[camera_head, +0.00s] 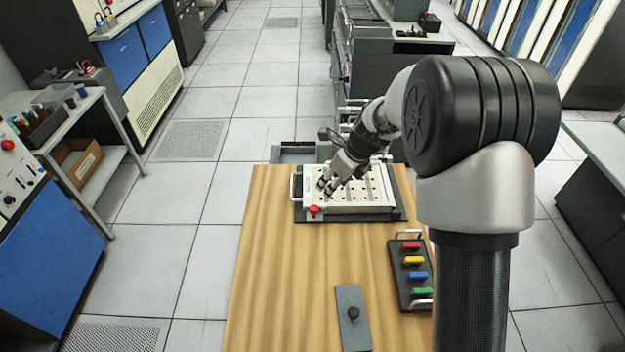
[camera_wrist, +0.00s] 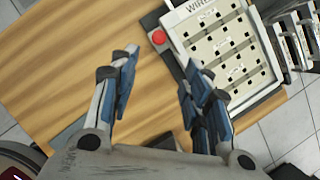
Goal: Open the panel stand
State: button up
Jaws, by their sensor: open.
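The panel stand lies near the far end of the wooden table: a white panel (camera_head: 350,203) with rows of dark holes on a dark base (camera_head: 396,213). The wrist view shows the panel (camera_wrist: 215,42) with partly readable "WIRE" lettering and the red knob (camera_wrist: 158,37). My gripper (camera_head: 325,189) is open and empty over the panel's left part in the head view. In the wrist view my gripper (camera_wrist: 161,60) has its fingers spread, with the knob beyond them. Contact cannot be told.
A dark tray (camera_head: 402,294) with red, yellow, blue and green pieces lies at the table's right edge. A grey plate (camera_head: 350,337) with a black knob lies nearer. The table's (camera_head: 275,270) left half is clear. A low shelf cart (camera_head: 98,185) stands left.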

aim_at(315, 208)
jog(key=b+x, duration=0.5)
jog(key=x, duration=1.2)
jog(key=shift+s+f+b, duration=0.1)
jog(key=shift+f+b, duration=0.1)
jog(key=shift+b, duration=0.1)
grip_shut()
